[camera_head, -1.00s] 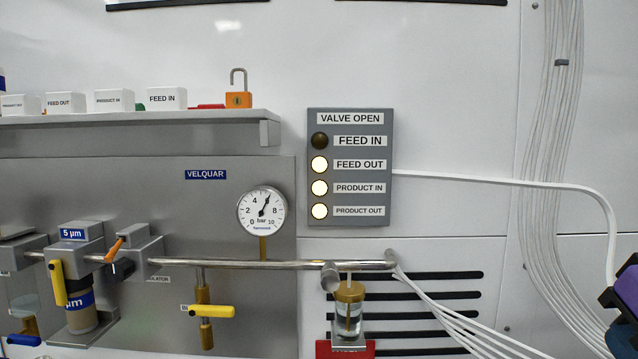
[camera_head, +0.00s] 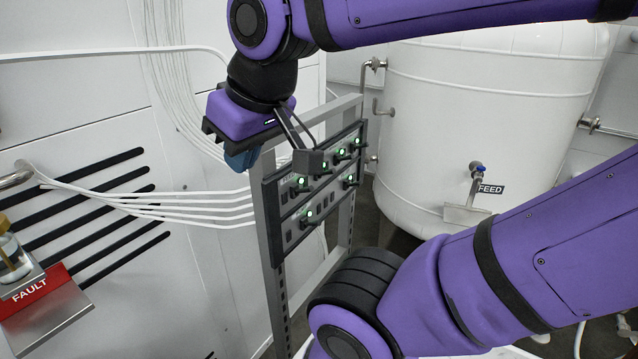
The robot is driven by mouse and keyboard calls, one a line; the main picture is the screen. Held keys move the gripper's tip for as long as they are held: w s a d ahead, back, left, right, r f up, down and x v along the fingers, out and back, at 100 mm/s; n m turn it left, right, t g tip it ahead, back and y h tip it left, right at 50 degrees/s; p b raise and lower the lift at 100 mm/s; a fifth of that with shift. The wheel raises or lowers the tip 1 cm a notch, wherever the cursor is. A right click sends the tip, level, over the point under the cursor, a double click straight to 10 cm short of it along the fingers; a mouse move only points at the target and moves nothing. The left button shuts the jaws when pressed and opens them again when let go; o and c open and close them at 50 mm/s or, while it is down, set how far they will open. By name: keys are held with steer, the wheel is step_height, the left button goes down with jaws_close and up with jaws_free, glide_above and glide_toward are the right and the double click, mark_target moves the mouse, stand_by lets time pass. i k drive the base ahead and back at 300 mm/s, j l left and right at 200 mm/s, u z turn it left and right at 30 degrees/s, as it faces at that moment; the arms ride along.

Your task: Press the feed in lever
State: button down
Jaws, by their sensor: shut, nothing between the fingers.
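A dark panel (camera_head: 292,236) with two rows of small black levers stands in a grey frame at the middle of the view. The labels are too small to read, so I cannot tell which lever is feed in. My wrist and a dark block on a rod hide part of the panel's upper left.
White cables (camera_head: 190,205) run to the panel. A red FAULT tag (camera_head: 40,288) is at lower left. My arm fills the lower right.

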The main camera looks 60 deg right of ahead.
mark_target(310, 189)
steer(key=i+z, duration=0.1)
steer(key=z, duration=1.15)
